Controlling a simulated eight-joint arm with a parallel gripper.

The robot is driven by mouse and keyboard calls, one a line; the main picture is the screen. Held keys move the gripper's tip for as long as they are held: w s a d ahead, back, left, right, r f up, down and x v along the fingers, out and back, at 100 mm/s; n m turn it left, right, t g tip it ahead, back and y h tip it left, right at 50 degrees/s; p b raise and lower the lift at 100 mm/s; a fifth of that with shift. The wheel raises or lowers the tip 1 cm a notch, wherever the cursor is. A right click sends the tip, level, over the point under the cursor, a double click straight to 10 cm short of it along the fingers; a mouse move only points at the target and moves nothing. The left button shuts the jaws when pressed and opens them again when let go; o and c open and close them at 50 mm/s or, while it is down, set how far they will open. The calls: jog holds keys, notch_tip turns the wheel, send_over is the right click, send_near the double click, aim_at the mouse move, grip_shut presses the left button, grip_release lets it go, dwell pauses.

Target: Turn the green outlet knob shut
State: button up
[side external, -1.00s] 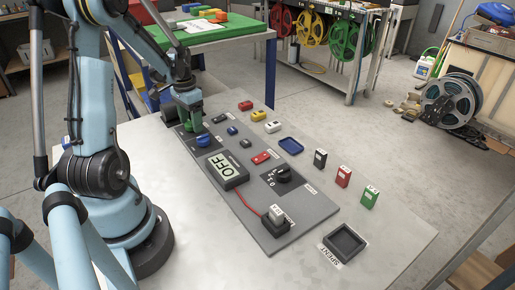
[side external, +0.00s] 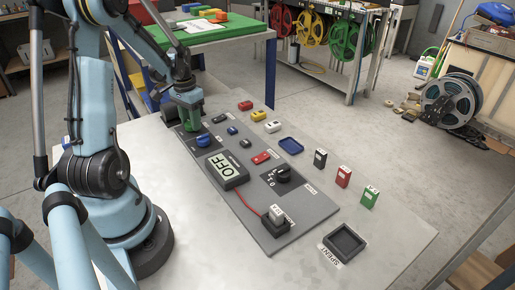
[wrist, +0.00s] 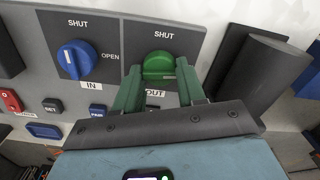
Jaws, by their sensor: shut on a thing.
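The green outlet knob (wrist: 158,66) is on a dark panel plate in the wrist view, with a "SHUT" label above it and an "OUT" label below, partly covered. My gripper (wrist: 159,72) has green fingers, one on each side of the knob, and is shut on it. The fingers hide the knob's sides, and I cannot make out a pointer mark on it. In the side external view my gripper (side external: 190,120) is down at the panel's far left end, and the knob is hard to tell apart from the fingers there.
The panel (side external: 240,205) also carries an "OFF" display (side external: 228,170) and a black dial (side external: 283,174). An empty black tray (side external: 344,240) lies at the front right.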

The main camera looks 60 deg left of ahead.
aim_at(189, 121)
jog(key=n, duration=0.4)
jog(key=shift+n, duration=0.3)
jog(key=n, duration=0.3)
jog(key=shift+n, duration=0.3)
jog(key=n, duration=0.4)
jog(key=shift+s+a, duration=0.1)
jog(key=shift+n, duration=2.1)
jog(key=o, duration=1.1)
jog(key=shift+c, duration=0.2)
jog(key=shift+r, duration=0.1)
notch_tip(189, 121, up, 12)
